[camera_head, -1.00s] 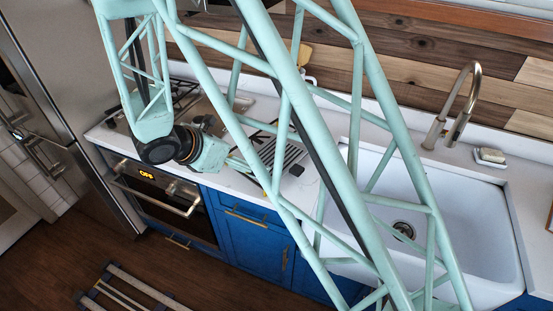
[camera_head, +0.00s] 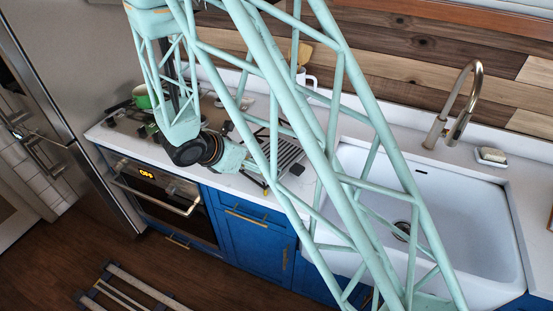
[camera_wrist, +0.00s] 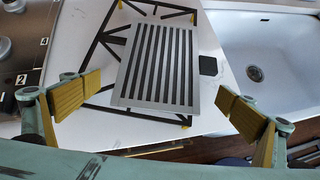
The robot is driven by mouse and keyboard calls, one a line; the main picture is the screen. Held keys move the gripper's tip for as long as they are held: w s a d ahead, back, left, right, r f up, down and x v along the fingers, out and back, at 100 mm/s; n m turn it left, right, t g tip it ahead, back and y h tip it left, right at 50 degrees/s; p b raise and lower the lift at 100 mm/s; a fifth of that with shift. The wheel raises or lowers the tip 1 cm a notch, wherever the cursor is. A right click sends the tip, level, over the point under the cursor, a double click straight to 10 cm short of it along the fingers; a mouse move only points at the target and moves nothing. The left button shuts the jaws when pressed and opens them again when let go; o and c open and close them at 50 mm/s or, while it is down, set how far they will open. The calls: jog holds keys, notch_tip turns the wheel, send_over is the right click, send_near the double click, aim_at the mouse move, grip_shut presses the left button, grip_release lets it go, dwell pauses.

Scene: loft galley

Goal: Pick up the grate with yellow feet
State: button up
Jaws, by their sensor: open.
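The grate with yellow feet (camera_wrist: 101,45) is a thin black frame on the white counter, with small yellow feet at its corners in the wrist view. A silver slatted rack (camera_wrist: 160,68) overlaps it and hides much of its middle; I cannot tell whether they touch. My gripper (camera_wrist: 160,102) is open and empty, its yellow-padded fingers wide apart to the left and right of the grate's near part. In the head view the slatted rack (camera_head: 289,152) shows beside my gripper, partly behind my arm, and the grate is mostly hidden.
A white sink (camera_head: 450,215) with a tall tap (camera_head: 462,105) lies to the right. A small dark square (camera_wrist: 208,66) lies right of the rack. The stove, with a green pot (camera_head: 142,97), is at the left. A white mug (camera_head: 306,79) stands near the back wall.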

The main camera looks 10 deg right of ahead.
jog(key=shift+w+d+f, duration=0.15)
jog(key=shift+d+f, duration=0.1)
jog(key=shift+f, duration=0.05)
jog(key=shift+x, duration=2.55)
jog(key=shift+w+d+r, duration=0.1)
jog(key=c, duration=0.7)
jog(key=shift+o, duration=0.2)
jog(key=shift+r, duration=0.15)
